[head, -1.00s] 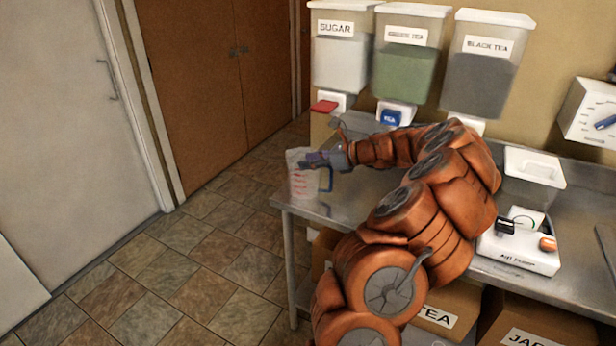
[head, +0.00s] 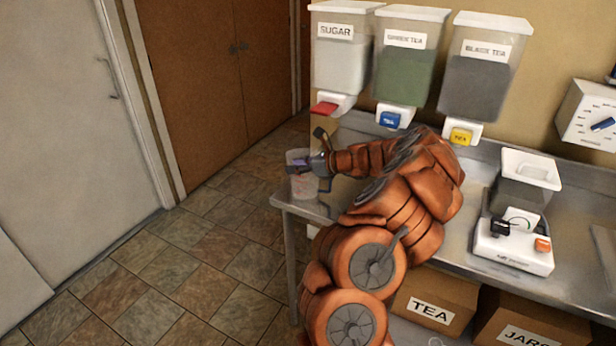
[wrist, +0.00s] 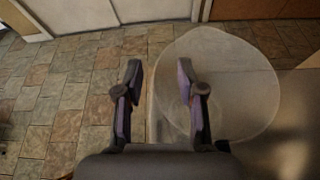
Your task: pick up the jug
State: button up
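The jug (head: 303,187) is a clear, see-through container with red marks. It stands upright at the left end of the steel counter. In the wrist view I look down on its wide round rim (wrist: 245,85). My gripper (head: 308,166) is at the jug's top in the head view and hides part of it. In the wrist view my gripper (wrist: 158,75) has its two fingers apart. The right finger overlaps the jug's opening and the left finger is outside it, with the jug's left edge between them. The jug's handle is hidden.
Sugar (head: 341,55), green tea (head: 408,70) and black tea (head: 478,85) dispensers hang above the counter (head: 335,203). A white scale (head: 513,247) with a clear container (head: 526,185) stands right. Labelled boxes (head: 432,308) sit below. Open tiled floor (head: 190,270) lies left.

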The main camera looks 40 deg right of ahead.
grip_shut()
dwell(0.3)
dwell(0.4)
